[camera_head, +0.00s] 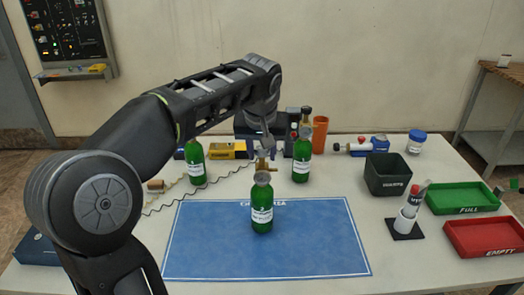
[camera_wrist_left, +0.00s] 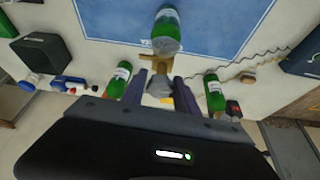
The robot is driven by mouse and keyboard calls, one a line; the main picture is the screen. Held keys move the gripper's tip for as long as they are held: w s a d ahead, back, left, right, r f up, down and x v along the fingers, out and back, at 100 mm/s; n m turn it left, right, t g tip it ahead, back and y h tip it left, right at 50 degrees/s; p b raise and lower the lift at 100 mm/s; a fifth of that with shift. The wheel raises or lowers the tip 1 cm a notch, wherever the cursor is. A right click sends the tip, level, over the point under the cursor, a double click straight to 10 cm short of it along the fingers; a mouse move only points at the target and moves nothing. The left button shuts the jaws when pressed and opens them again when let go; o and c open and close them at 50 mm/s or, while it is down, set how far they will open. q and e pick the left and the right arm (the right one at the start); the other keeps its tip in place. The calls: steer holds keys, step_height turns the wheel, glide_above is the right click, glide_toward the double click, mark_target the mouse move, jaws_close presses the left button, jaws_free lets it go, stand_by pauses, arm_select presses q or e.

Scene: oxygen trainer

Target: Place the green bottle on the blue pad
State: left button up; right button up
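The green bottle (camera_head: 262,215), with a white label, grey shoulder and brass valve (camera_head: 263,165), stands upright on the blue pad (camera_head: 310,240), near its back middle. It also shows at the top of the left wrist view (camera_wrist_left: 166,28). My left gripper (camera_head: 265,152) is at the valve, above the bottle's body. In the left wrist view its two fingers (camera_wrist_left: 160,80) are spread, with a grey part between them and narrow gaps beside it. Whether they touch it is hard to see. My right gripper is not in view.
Other green bottles stand behind the pad, at left (camera_head: 195,165) and right (camera_head: 301,160). A dark bin (camera_head: 387,185), a tube in a holder (camera_head: 408,222), a green tray (camera_head: 462,208) and a red tray (camera_head: 480,250) are at right. The pad's front is clear.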

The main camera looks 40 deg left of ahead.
arm_select(q)
steer(key=o, duration=0.3)
steer(key=shift+r, duration=0.2)
steer(key=p+v, duration=0.2)
steer(key=v, duration=1)
steer(key=shift+p, duration=0.4)
